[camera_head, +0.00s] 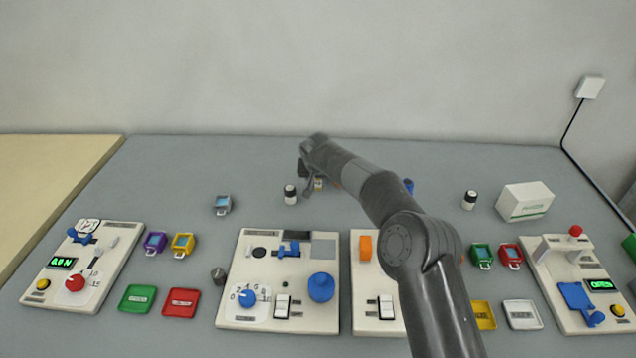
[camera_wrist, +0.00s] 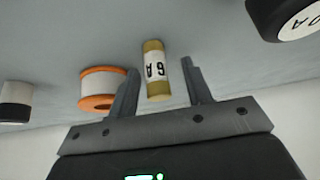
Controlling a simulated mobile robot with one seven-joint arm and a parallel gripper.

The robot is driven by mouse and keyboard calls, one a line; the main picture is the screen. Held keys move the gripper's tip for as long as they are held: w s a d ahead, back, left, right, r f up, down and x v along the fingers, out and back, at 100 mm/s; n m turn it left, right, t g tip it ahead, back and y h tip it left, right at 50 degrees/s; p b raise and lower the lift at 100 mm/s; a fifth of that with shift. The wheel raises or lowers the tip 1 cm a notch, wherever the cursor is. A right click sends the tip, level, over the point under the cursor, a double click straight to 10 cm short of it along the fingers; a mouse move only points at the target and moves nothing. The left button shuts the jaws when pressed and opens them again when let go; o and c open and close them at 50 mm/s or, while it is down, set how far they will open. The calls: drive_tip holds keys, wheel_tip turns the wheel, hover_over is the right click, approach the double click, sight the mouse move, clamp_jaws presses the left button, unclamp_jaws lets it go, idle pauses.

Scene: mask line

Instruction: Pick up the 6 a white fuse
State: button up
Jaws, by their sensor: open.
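The 6 A white fuse (camera_wrist: 155,70) is a small cylinder with gold ends and a white label. In the wrist view it lies on the grey table between my open gripper's (camera_wrist: 161,80) two fingers, with a gap on each side. In the head view my gripper (camera_head: 308,190) is at the back of the table, low over the surface. The fuse (camera_head: 318,184) is partly hidden there by my gripper and arm. I cannot tell whether the fingers touch the table.
An orange-and-white spool (camera_wrist: 101,88) lies just left of the left finger in the wrist view. A black-and-white cylinder (camera_wrist: 292,18) is at the upper right, and another (camera_wrist: 15,102) at the left. Control panels (camera_head: 232,307) line the table's front. A white box (camera_head: 524,202) stands right.

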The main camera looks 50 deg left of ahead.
drive_tip(key=shift+c, duration=0.4)
clamp_jaws()
drive_tip(key=shift+r, duration=0.1)
